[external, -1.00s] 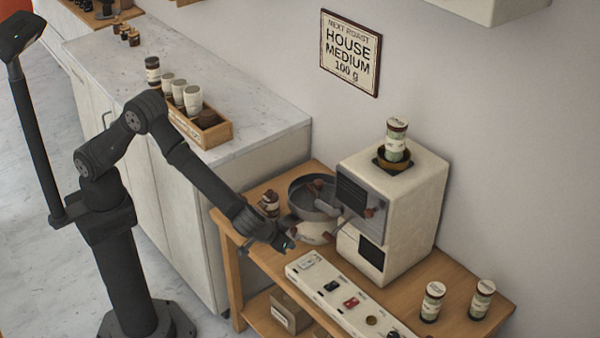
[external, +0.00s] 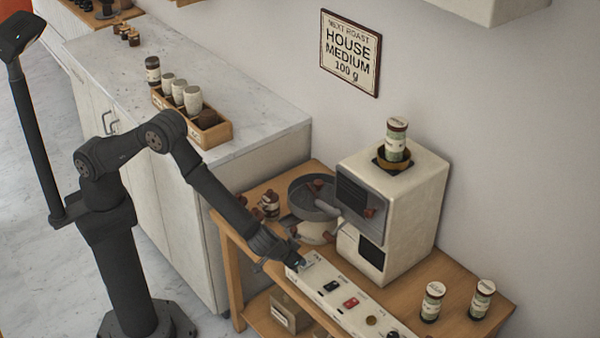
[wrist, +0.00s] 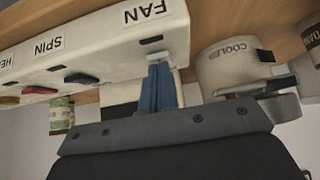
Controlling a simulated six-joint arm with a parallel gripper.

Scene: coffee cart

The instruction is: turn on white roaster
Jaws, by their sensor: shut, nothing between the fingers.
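The white roaster (external: 405,205) stands on the wooden table, with a jar in its top. Its long white control panel (external: 318,279) lies in front and also shows in the wrist view (wrist: 105,50), labelled FAN, SPIN and a cut-off HE. My gripper (external: 300,263) is at the panel's left end. In the wrist view my gripper's blue fingers (wrist: 159,68) are shut and empty, with tips at the panel edge below FAN. The SPIN switch (wrist: 80,78) is dark; a red switch (external: 351,302) sits farther right.
The round cooling tray (external: 314,195) and its base labelled COOL (wrist: 236,65) stand close beside my gripper. A brown-lidded jar (external: 270,205) is left of it. Two jars (external: 432,302) (external: 482,299) stand at the table's right. A crate of cups (external: 217,133) sits on the counter.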

